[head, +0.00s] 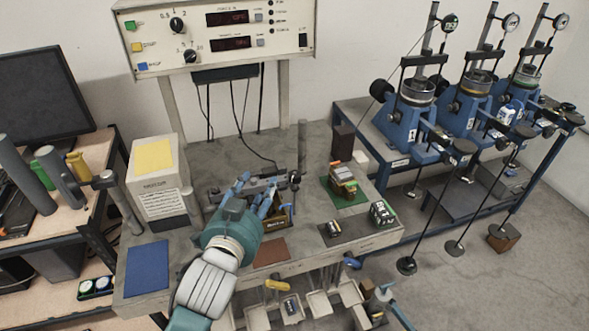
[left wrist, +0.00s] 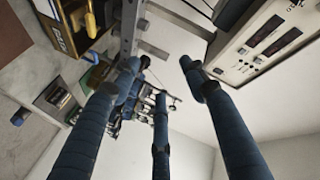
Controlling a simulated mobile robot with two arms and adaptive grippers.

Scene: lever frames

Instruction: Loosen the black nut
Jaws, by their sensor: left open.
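A small dark knob-like part (head: 295,178), which may be the black nut, sits on the upright metal post (head: 302,145) on the grey bench. It is too small to be sure. My left gripper (head: 252,193) reaches over the bench from the front, to the left of the post and apart from the dark part. In the left wrist view its blue fingers (left wrist: 160,75) are spread with nothing held between them. A metal post (left wrist: 127,30) passes close behind the fingers there; no black nut can be made out on it. I do not see my right gripper.
A control box (head: 220,35) stands behind the bench. A white box (head: 158,175) stands left of my arm. A green mat (head: 345,193) with a stacked block lies at the right. Blue lever frames (head: 405,125) fill the table at the far right.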

